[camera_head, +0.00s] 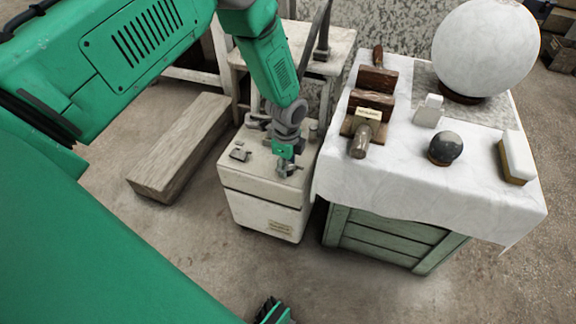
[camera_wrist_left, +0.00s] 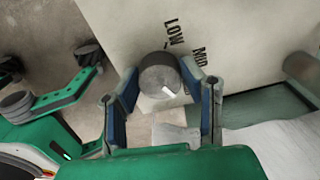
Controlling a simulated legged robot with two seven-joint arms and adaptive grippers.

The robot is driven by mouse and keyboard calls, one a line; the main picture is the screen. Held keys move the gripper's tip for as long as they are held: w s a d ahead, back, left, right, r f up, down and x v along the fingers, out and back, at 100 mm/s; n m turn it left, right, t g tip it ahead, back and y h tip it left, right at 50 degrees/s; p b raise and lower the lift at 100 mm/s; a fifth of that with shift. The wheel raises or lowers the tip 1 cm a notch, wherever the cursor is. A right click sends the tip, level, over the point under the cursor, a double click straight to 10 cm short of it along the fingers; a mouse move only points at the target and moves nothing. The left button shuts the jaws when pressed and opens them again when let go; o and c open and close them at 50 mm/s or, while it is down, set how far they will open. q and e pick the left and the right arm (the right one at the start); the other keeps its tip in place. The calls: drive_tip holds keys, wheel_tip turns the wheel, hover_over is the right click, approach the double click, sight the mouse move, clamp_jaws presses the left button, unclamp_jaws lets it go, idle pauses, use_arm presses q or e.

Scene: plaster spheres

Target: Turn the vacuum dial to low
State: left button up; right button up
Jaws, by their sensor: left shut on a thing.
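The vacuum unit is an off-white cabinet (camera_head: 264,218) on the floor, left of the cloth-covered table. Its dial is a round grey knob (camera_wrist_left: 158,76) on the pale top panel. The word LOW (camera_wrist_left: 174,32) is printed above the knob and MID (camera_wrist_left: 200,58) at its upper right. A short white mark on the knob's face lies toward the lower right, not toward LOW or MID. My left gripper (camera_head: 287,170) is over the cabinet top; in the wrist view its fingers (camera_wrist_left: 160,90) sit on both sides of the knob and are shut on it.
A table with a white cloth (camera_head: 400,182) stands close on the right, bearing a large white sphere (camera_head: 486,48), a dark ball (camera_head: 445,148) and a brush (camera_head: 517,157). A wooden beam (camera_head: 180,148) lies on the floor at left. The floor in front is clear.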

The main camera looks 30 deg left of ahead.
use_arm(q)
drive_tip(key=shift+n+p, duration=0.55)
drive_tip(key=shift+n, duration=0.35)
drive_tip(key=shift+w+n+p, duration=0.1)
drive_tip(key=shift+n+p, duration=0.8)
drive_tip(key=shift+n, duration=0.9)
drive_tip(key=n+p, duration=0.1)
drive_tip(key=n, duration=0.2)
drive_tip(key=n+p, duration=0.1)
drive_tip(key=n, duration=0.3)
drive_tip(key=n+p, duration=0.1)
drive_tip(key=n, duration=0.4)
drive_tip(key=shift+w+n, duration=0.1)
drive_tip(key=shift+n, duration=2.3)
drive_tip(key=shift+r+n, duration=0.1)
drive_tip(key=shift+n, duration=0.7)
